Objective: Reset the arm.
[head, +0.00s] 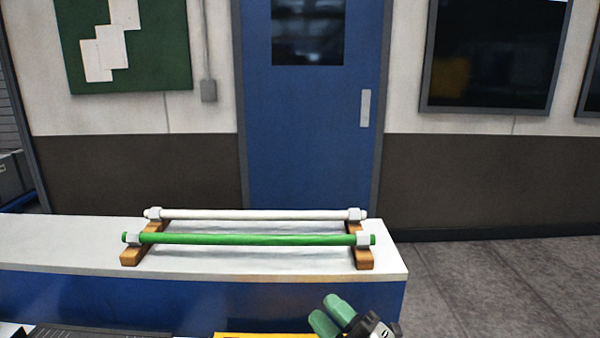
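My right gripper (328,312) shows at the bottom edge of the head view, right of centre. Its two green-tipped fingers stand a little apart with nothing visible between them. It is in front of the white-topped bench and apart from the rods on it. The rest of the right arm is mostly cut off by the frame. My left gripper is not in view.
A white-topped bench (60,246) carries a green rod (250,239) and a white rod (260,214) on wooden supports (133,257). A yellow item (245,335) and a dark item (90,333) lie at the bottom edge. Floor (490,280) is clear at right.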

